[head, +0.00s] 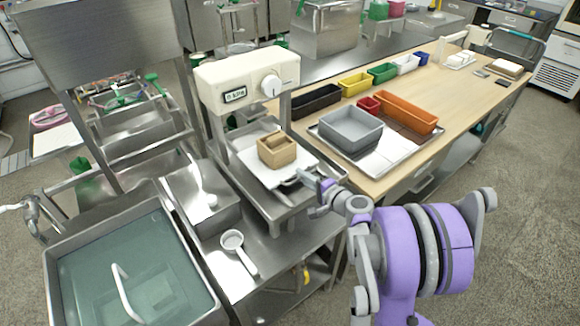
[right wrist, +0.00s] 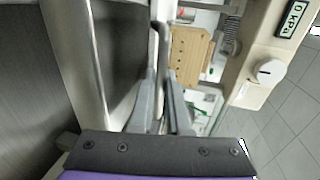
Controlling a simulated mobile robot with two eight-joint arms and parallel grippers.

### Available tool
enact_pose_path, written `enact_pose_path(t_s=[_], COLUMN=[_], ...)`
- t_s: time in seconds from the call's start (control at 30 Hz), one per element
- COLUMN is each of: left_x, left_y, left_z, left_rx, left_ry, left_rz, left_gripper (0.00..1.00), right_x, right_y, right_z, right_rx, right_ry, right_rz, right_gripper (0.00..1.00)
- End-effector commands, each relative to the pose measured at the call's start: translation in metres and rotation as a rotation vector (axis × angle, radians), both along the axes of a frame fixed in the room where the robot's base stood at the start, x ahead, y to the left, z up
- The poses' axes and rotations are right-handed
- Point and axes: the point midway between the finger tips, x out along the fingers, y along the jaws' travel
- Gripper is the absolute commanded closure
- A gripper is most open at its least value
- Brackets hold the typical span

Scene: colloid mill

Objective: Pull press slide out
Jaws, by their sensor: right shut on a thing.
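The cream press (head: 247,80) has a dial and a small display, and stands over a metal bed at the middle left in the head view. Its pale slide (head: 265,178) lies flat below the press head, with a wooden box (head: 277,151) on top. My right gripper (head: 309,180) is at the slide's front edge, shut on its handle (head: 288,183). In the right wrist view the fingers (right wrist: 162,75) close around the grey handle (right wrist: 157,35), with the wooden box (right wrist: 190,55) just beyond. The fingertips partly hide the handle. My left gripper is not in view.
A water-filled sink (head: 130,270) and a white ladle (head: 236,248) lie left of and in front of the press. A wooden table at the right holds a steel tray (head: 378,160), a grey bin (head: 350,132) and several coloured bins. Floor at the lower right is clear.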

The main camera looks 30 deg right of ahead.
Motion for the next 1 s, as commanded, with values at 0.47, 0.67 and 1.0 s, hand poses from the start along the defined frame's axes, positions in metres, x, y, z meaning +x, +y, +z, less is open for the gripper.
enact_pose_path(t_s=[0.47, 0.67, 1.0], left_x=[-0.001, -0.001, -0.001], left_y=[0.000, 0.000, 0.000], left_z=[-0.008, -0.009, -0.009], left_rx=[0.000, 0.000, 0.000], left_ry=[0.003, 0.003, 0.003], left_rz=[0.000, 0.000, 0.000], left_gripper=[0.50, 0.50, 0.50], right_x=[-0.067, -0.072, -0.073], right_y=[-0.005, -0.005, -0.005], right_z=[0.000, 0.000, -0.001], right_rx=[0.000, 0.000, -0.002], right_ry=[0.000, 0.001, 0.003], right_rz=[0.001, 0.001, 0.000], right_gripper=[1.00, 1.00, 0.72])
